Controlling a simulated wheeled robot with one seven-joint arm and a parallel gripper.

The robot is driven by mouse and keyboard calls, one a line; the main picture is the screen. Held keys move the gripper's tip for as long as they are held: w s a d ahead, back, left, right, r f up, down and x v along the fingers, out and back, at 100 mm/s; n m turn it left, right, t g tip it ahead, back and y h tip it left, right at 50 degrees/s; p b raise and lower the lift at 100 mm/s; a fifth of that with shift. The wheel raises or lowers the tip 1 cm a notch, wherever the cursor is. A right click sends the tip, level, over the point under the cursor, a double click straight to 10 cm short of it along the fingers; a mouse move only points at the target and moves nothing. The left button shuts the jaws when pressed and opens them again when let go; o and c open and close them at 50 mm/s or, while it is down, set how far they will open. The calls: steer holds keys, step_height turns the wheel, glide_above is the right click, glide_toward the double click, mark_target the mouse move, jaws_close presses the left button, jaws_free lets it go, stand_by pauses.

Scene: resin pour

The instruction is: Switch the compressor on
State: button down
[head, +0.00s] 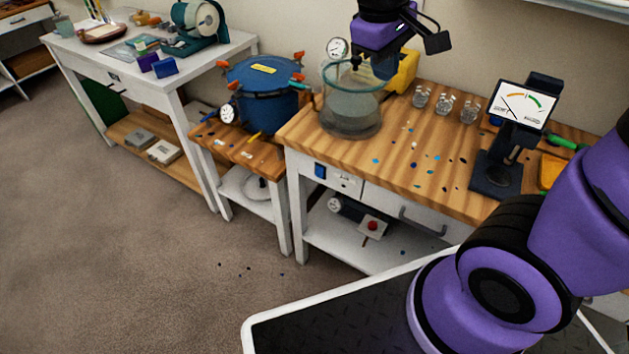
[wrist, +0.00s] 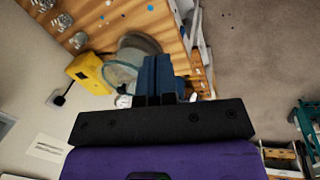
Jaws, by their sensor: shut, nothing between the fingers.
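On the bench's lower shelf lies a small dark cylindrical unit (head: 348,208) with a round gauge. Beside it is a light box with a red button (head: 373,225); these look like the compressor and its switch, though they are small and partly shaded. Whether it is on cannot be told. My gripper (head: 382,68) is shut and empty, high above the back of the bench by the clear glass chamber (head: 352,112), well above and apart from the shelf. In the wrist view, its closed fingers (wrist: 157,66) stand in front of the glass chamber (wrist: 122,72).
A blue pot (head: 262,85) with orange clamps stands on the low side table. The wooden benchtop (head: 415,150) also carries small glass jars (head: 443,103), a gauge stand (head: 495,172) and a yellow unit (head: 403,70). A blue switch (head: 320,170) is on the bench front.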

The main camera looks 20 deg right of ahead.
mark_target(319, 176)
steer(key=w+a+f+n+h, duration=0.2)
steer(key=w+a+f+n, duration=0.1)
steer(key=f, duration=0.4)
steer(key=w+a+f+n+h, duration=0.2)
steer(key=w+a+f+h, duration=0.1)
steer(key=f, duration=0.3)
steer(key=w+a+f+n+h, duration=0.2)
steer(key=w+a+f+n, duration=0.15)
steer(key=f, duration=0.35)
steer(key=a+f+n+t+h, duration=0.1)
steer(key=a+f+n+t, duration=0.1)
steer(key=f, duration=0.6)
steer(key=a+f+n+t+h, duration=0.1)
steer(key=a+f+n+t, duration=0.1)
steer(key=f+n+t, duration=0.2)
steer(key=a+f+n+t+h, duration=0.1)
steer(key=a+f+n+t, duration=0.2)
steer(key=f, duration=0.9)
steer(key=n, duration=0.3)
steer(key=shift+f+n+t, duration=0.15)
steer(key=shift+n+t, duration=0.2)
steer(key=shift+t, duration=0.05)
steer(key=shift+a, duration=0.1)
steer(key=x, duration=1.4)
